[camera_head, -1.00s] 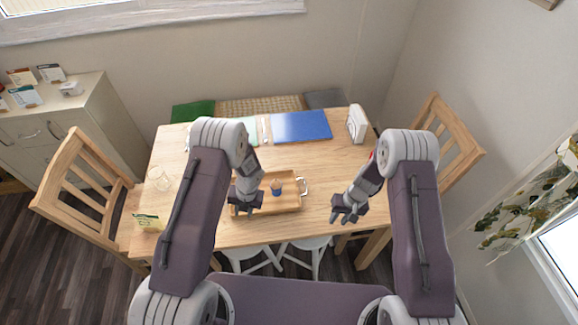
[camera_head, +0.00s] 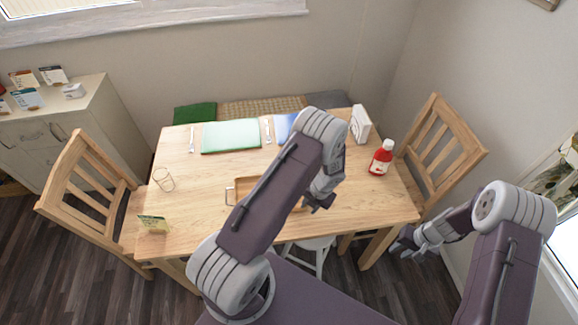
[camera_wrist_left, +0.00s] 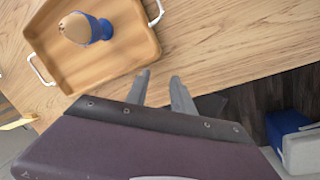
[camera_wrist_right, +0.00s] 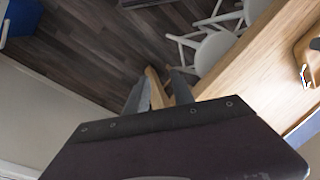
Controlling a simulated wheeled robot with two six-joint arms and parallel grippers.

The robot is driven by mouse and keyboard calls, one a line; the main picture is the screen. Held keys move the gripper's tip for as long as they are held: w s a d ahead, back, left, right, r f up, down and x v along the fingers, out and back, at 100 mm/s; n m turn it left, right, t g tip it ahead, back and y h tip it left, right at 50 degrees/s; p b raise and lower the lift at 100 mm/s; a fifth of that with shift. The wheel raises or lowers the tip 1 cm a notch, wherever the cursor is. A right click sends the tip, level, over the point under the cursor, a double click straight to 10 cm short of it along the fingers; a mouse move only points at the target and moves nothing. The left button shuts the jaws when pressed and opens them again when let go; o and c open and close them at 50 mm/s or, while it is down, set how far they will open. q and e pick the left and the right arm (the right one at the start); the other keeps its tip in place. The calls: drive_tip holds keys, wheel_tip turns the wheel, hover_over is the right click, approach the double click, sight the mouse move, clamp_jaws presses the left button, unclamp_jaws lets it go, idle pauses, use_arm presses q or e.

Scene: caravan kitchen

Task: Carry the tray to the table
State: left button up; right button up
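The wooden tray (camera_head: 250,186) lies on the dining table (camera_head: 180,217), partly hidden by my left arm in the head view. In the left wrist view the tray (camera_wrist_left: 120,62) has two white handles and holds an egg in a blue egg cup (camera_wrist_left: 101,30). My left gripper (camera_head: 318,203) is open and empty just outside the tray; its fingers (camera_wrist_left: 160,76) show apart beside the tray's edge. My right gripper (camera_head: 402,247) is away to the right of the table, and its fingers (camera_wrist_right: 156,76) are apart and empty.
A glass (camera_head: 164,180) and a small yellow-green box (camera_head: 153,223) stand on the table's left. A red bottle (camera_head: 381,158) and a white box (camera_head: 361,124) stand on its right. A pale green mat (camera_head: 231,136) lies at the back. Wooden chairs (camera_head: 440,145) flank both ends.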

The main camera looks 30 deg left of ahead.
use_arm(q)
drive_tip(key=shift+a, duration=0.1)
use_arm(e)
wheel_tip(320, 180, up, 12)
drive_tip(key=d, duration=0.2)
drive_tip(key=shift+f, duration=0.1)
idle(0.3)
